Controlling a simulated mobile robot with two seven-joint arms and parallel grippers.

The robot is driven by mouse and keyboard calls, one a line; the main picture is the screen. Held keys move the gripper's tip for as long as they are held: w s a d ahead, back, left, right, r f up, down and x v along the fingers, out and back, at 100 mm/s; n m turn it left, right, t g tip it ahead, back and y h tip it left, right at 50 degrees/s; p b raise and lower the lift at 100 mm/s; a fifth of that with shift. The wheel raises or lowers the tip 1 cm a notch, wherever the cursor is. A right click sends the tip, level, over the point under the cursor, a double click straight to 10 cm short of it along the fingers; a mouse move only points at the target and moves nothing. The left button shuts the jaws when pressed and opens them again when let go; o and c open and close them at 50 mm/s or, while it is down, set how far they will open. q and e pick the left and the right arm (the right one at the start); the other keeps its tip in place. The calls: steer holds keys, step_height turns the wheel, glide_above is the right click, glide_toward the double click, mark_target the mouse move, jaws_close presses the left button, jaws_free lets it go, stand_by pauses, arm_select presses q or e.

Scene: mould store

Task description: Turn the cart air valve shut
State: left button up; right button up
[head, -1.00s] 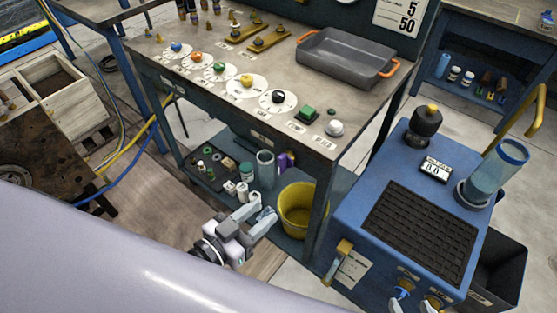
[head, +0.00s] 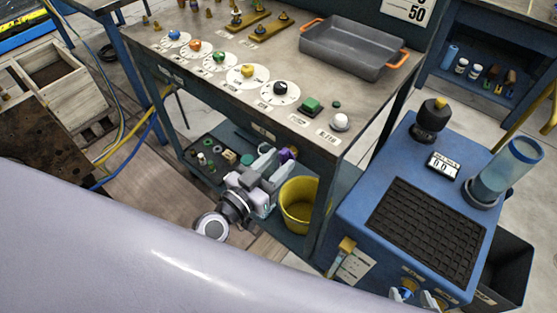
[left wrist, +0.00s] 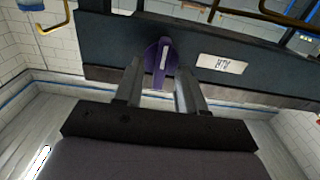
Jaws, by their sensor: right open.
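A purple valve handle (left wrist: 159,55) with a white stripe sits on a dark panel in the left wrist view. A white label (left wrist: 221,63) beside it seems to read AIR upside down. In the head view a bit of the purple handle (head: 288,153) shows under the workbench edge, partly hidden by my left gripper (head: 279,162). The left gripper also shows in the left wrist view (left wrist: 159,68); its two fingers are apart, one on each side of the handle, with gaps visible.
The workbench (head: 265,120) overhangs the lower shelf. A yellow bucket (head: 298,204) stands close to the left gripper. Several small parts lie on the shelf left of it. The blue cabinet (head: 385,165) stands at right with a black mat on top.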

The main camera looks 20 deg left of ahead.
arm_select(q)
steer(key=shift+w+d, duration=0.15)
steer(key=shift+w, duration=0.3)
jaws_close()
